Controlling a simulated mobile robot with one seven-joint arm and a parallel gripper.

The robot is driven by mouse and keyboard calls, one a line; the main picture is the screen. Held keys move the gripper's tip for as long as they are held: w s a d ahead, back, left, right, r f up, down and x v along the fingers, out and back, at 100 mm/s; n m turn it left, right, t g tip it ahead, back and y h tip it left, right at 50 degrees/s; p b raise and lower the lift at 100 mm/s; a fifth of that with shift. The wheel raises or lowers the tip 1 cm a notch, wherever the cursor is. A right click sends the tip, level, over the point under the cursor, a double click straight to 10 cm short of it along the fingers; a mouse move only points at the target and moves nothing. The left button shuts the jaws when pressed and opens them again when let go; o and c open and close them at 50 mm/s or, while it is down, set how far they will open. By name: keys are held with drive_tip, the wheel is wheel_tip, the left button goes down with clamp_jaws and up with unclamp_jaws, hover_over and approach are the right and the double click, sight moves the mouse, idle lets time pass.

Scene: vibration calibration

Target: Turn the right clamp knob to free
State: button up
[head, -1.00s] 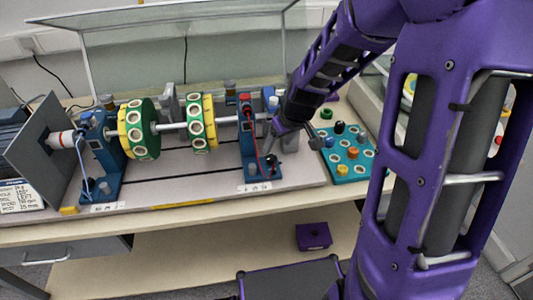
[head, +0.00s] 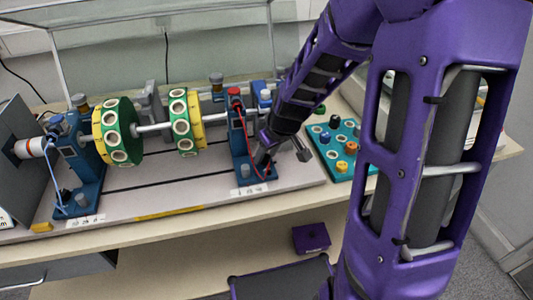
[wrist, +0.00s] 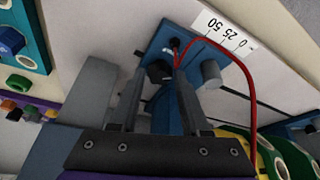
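The right blue bearing stand (head: 240,140) stands on the grey bed, with a red cable running down it. In the wrist view its foot (wrist: 165,45) carries a black knob (wrist: 160,71) and a grey cylindrical knob (wrist: 210,73); I cannot tell for certain which is the clamp knob. The grey knob also shows in the head view (head: 245,170), where my gripper hides the black one. My gripper (wrist: 157,85) is open, its fingers either side of the black knob in the picture; contact cannot be told. In the head view my gripper (head: 282,155) is at the stand's right side.
A shaft with two green-and-yellow discs (head: 118,130) runs left to another blue stand (head: 80,165). A teal board with coloured knobs (head: 340,150) lies just right of my gripper. The red cable (wrist: 250,80) loops close beside my fingers. A purple box (head: 311,238) sits below the bench.

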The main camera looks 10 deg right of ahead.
clamp_jaws()
drive_tip(key=shift+n, duration=0.3)
drive_tip(key=n+p, duration=0.1)
drive_tip(key=n+y+p, duration=0.1)
drive_tip(key=n, duration=0.1)
drive_tip(key=shift+w+d+r+n+g+y, duration=0.2)
drive_tip(key=shift+n+g+y, duration=0.1)
drive_tip(key=shift+g, duration=0.1)
drive_tip(key=n+p, duration=0.1)
drive_tip(key=n, duration=0.1)
drive_tip(key=n+g+y+p, duration=0.1)
drive_tip(key=n+p, duration=0.1)
drive_tip(key=shift+w+d+f+n+g, duration=0.1)
drive_tip(key=shift+n+g, duration=0.2)
drive_tip(key=shift+n, duration=0.1)
drive_tip(key=shift+f, duration=0.1)
drive_tip(key=shift+o, duration=2.3)
unclamp_jaws()
